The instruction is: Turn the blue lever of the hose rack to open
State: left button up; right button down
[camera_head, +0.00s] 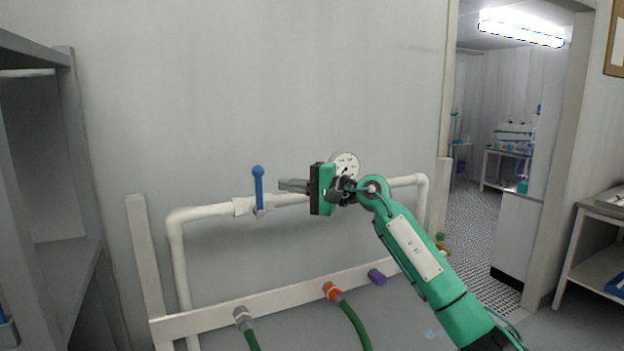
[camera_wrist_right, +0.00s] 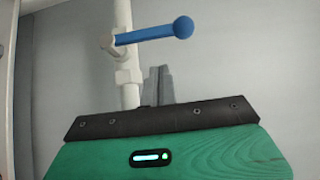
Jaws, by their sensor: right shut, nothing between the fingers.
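The blue lever (camera_head: 258,187) stands upright on the white pipe (camera_head: 200,213) of the hose rack, with a round knob at its top. In the right wrist view the blue lever (camera_wrist_right: 155,33) crosses the upper middle, out from the pipe's valve. My right gripper (camera_head: 282,186) is shut and empty, just to the right of the lever, with a small gap between them. Its fingers (camera_wrist_right: 158,86) also show in the right wrist view, below the lever and apart from it. My left gripper is not in view.
A round gauge (camera_head: 346,164) sits on the pipe behind my right gripper. Below, the rack's rail (camera_head: 205,319) carries a grey, an orange (camera_head: 332,291) and a purple (camera_head: 376,277) fitting, two with green hoses. A grey shelf (camera_head: 75,290) stands at the left. A doorway opens at the right.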

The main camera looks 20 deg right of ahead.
aim_at(259, 185)
jog(key=a+p, duration=0.1)
jog(key=a, duration=0.2)
jog(key=shift+s+a, duration=0.1)
jog(key=shift+s, duration=0.1)
jog(key=shift+a+r+n+h, duration=0.2)
jog(key=shift+a+n+h, duration=0.1)
jog(key=shift+n, duration=0.1)
dwell(0.4)
jog(key=shift+a+r+n+g+h, duration=0.2)
jog(key=shift+a+n+g+h, duration=0.15)
jog(key=shift+a+n+h, duration=0.1)
jog(key=shift+a+r+n+g+h, duration=0.15)
jog(key=shift+a+n+g+h, duration=0.2)
jog(key=shift+a+n+h, duration=0.1)
jog(key=a+f+n+g+h, duration=0.1)
jog(key=a+f+n+h, duration=0.2)
jog(key=a+n+h, duration=0.3)
jog(key=shift+s+a+f+g+h, duration=0.15)
jog(key=shift+a+f+g+h, duration=0.25)
jog(key=shift+a+h, duration=0.95)
jog(key=shift+d+h, duration=0.45)
